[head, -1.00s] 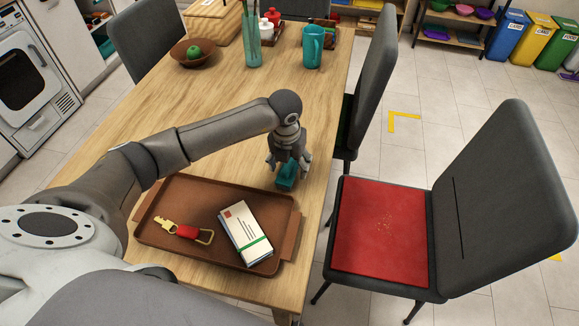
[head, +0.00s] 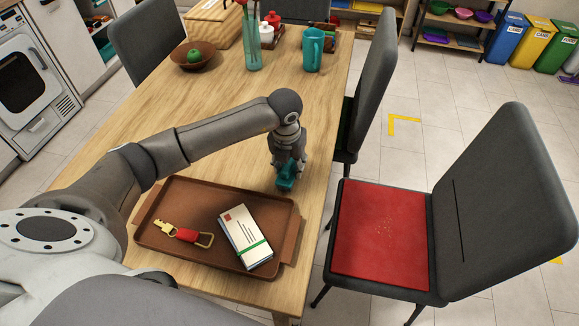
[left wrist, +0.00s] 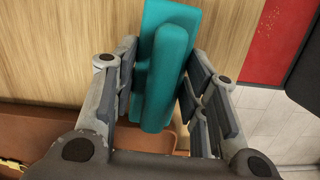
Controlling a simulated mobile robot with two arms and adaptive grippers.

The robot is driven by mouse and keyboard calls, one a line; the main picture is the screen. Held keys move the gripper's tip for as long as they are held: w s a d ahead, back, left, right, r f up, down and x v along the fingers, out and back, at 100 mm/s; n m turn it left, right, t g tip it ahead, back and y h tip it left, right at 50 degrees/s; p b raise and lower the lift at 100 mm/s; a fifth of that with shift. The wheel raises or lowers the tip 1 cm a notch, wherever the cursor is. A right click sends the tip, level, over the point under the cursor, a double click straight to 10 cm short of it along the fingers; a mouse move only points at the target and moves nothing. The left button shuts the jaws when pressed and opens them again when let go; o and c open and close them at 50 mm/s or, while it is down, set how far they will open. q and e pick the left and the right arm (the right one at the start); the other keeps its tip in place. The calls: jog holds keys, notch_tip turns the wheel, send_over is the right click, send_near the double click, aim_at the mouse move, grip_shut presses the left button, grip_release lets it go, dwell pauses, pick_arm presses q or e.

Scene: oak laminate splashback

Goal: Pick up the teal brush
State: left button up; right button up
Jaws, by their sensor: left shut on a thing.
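The teal brush (head: 286,178) is at the right edge of the wooden table, just beyond the brown tray's far right corner. My left gripper (head: 289,165) comes down over it and is shut on it. In the left wrist view the teal brush (left wrist: 166,75) lies lengthwise between the two fingers of the left gripper (left wrist: 168,95), its raised ridge between the finger pads. Whether the brush touches the table is hard to tell. My right gripper is not in view.
The brown tray (head: 160,240) holds a key with a red fob (head: 185,233) and a banded stack of envelopes (head: 245,238). Toward the back stand a teal mug (head: 312,50), a glass vase (head: 252,45) and a bowl (head: 190,60). A red-seated chair (head: 380,235) stands right of the table.

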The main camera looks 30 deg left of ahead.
pick_arm(q)
jog(key=s+d+r+b, duration=0.2)
jog(key=s+d+r, duration=0.7)
jog(key=r, duration=0.3)
jog(key=shift+s+d, duration=0.15)
jog(key=shift+d, duration=0.65)
jog(key=o, duration=0.3)
jog(key=shift+c, duration=0.7)
